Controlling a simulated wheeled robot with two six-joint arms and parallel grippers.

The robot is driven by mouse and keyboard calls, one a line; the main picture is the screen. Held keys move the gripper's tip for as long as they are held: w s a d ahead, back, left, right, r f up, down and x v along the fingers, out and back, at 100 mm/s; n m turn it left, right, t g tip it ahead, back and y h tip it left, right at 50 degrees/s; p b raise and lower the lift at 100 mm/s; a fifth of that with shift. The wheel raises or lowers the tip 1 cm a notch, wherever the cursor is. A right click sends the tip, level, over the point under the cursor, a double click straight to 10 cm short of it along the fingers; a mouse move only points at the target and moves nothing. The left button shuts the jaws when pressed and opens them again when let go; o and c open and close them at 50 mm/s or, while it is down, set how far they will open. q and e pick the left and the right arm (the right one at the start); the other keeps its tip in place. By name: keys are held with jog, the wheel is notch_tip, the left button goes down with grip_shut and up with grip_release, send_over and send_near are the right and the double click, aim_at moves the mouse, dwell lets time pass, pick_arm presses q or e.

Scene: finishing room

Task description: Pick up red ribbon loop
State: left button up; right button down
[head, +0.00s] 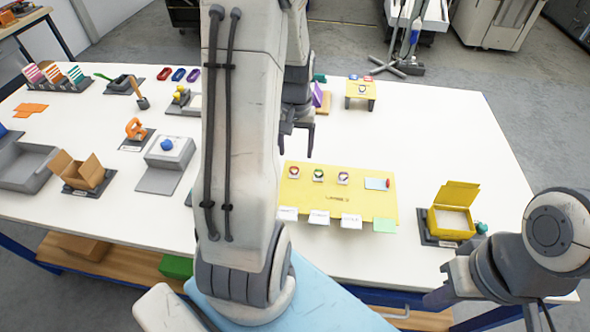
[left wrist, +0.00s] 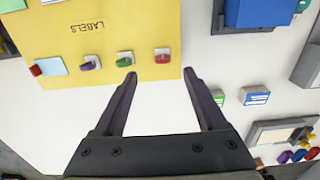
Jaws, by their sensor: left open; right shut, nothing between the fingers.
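The red ribbon loop (head: 165,73) lies flat near the far left edge of the white table in the head view, left of a blue loop (head: 179,74) and a purple loop (head: 194,75). In the left wrist view the red loop (left wrist: 313,153) is at the lower right edge, partly cut off. My left gripper (head: 297,140) is open and empty above the table, right of the loops and well apart from them. Its fingers (left wrist: 159,75) are spread near the yellow labels board's edge. My right gripper (head: 436,287) is shut and empty at the table's front right.
The yellow labels board (head: 340,207) lies at the table's front middle. A yellow box (head: 453,208) stands right of it.

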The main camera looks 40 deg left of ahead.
aim_at(294, 167)
pick_arm(q)
notch_tip(294, 167, down, 3)
jog(key=shift+r, duration=0.1)
jog(key=f, duration=0.1)
jog(key=f+p, duration=0.2)
jog(key=shift+a+f, duration=0.25)
jog(key=shift+f, duration=0.8)
grip_shut()
